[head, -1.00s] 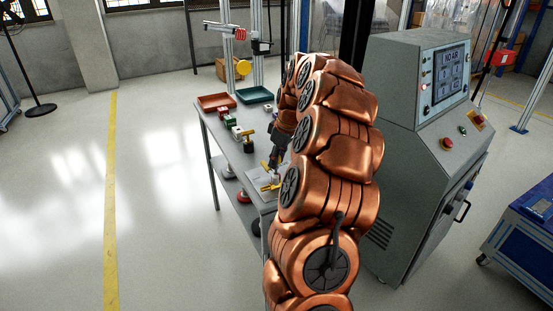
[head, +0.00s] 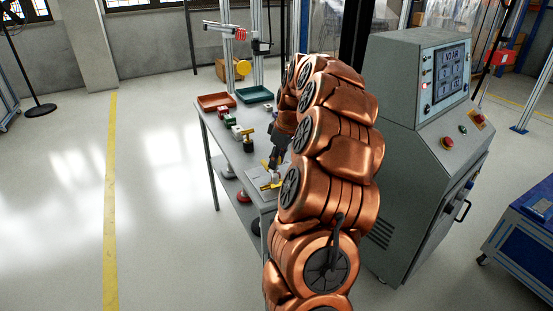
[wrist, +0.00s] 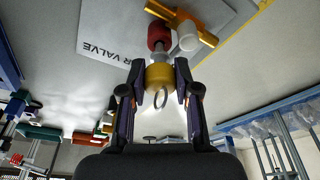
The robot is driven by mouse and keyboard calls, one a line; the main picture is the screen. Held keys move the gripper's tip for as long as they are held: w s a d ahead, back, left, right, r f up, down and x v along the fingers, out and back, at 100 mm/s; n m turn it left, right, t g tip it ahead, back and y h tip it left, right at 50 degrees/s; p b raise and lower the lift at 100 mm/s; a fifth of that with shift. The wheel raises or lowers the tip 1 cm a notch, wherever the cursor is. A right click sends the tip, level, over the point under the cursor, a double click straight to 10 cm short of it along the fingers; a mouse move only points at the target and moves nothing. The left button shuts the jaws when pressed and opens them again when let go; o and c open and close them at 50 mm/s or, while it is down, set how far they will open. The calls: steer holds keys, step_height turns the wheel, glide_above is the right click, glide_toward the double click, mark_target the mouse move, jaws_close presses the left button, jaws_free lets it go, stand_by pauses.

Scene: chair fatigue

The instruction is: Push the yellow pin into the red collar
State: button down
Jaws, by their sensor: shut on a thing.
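My gripper (wrist: 160,98) is shut on the yellow pin (wrist: 160,77), a yellow head with a metal ring on its end. A grey shaft runs from the head toward the red collar (wrist: 158,38); its tip overlaps or meets the collar, and I cannot tell how deep it sits. The collar joins an orange-yellow valve body (wrist: 190,20) with a white round part (wrist: 187,37) beside it. In the head view, my gripper (head: 273,165) is low over the workbench near the valve, and my arm hides much of it.
A plate lettered "R VALVE" (wrist: 105,45) lies beside the valve. On the bench (head: 222,150) are a red-brown tray (head: 216,102), a green tray (head: 254,95) and a yellow-handled part (head: 248,140). A grey control cabinet (head: 405,170) stands to the right.

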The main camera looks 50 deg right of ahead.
steer(key=shift+f+b, duration=0.35)
steer(key=shift+f, duration=0.35)
steer(key=c, duration=0.8)
jaws_free()
steer(key=shift+o, duration=0.2)
steer(key=shift+r, duration=0.1)
steer(key=v, duration=1.1)
steer(key=shift+r, duration=0.35)
